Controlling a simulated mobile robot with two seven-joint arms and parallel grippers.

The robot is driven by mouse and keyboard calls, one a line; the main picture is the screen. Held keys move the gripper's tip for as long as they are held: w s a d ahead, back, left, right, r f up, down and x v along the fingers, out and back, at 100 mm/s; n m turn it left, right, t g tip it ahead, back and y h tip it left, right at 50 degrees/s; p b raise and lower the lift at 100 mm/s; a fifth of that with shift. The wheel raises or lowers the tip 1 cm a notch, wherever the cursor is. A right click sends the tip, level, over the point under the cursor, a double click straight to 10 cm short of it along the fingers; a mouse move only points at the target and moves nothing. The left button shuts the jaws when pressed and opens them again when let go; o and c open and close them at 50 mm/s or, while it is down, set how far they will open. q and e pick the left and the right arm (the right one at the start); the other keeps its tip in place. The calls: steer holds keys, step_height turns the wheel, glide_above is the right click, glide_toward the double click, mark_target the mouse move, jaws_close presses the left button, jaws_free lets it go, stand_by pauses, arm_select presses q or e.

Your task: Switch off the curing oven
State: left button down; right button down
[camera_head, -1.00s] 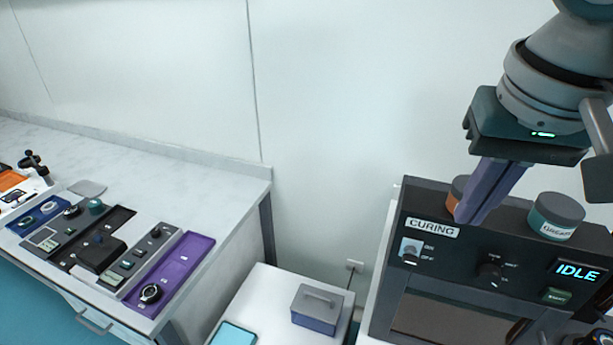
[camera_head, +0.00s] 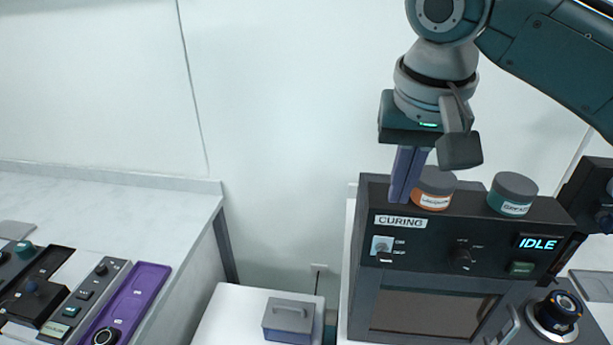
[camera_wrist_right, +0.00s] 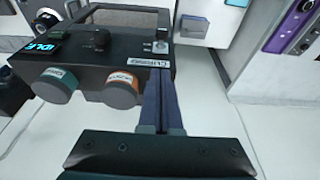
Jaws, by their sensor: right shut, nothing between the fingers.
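The curing oven (camera_head: 362,222) is a dark box at the right, with a "CURING" label, a window below and a display (camera_head: 538,243) reading "IDLE". Its on/off switch (camera_head: 382,246) sits on a light plate under the label; I cannot tell its position. It also shows in the right wrist view (camera_wrist_right: 161,46). My left gripper is not in view.
An orange-labelled jar (camera_head: 433,188) and a teal-labelled jar (camera_head: 512,194) stand on the oven top, close right of my fingers. A knob (camera_head: 462,258) and a green button (camera_head: 521,268) share the panel. A grey box (camera_head: 288,320) sits on the white table to the left.

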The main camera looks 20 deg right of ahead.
glide_above(385, 254)
steer(key=x, duration=0.5)
steer(key=shift+s+f, duration=0.1)
steer(key=shift+f, duration=0.15)
steer(key=f+p, duration=0.1)
steer(key=s+a+f+p, duration=0.1)
steer(key=shift+s+f, duration=0.2)
steer(key=shift+f, duration=0.1)
steer(key=shift+s+a+f, duration=0.1)
steer(key=shift+s+f, duration=0.05)
steer(key=shift+f, duration=0.25)
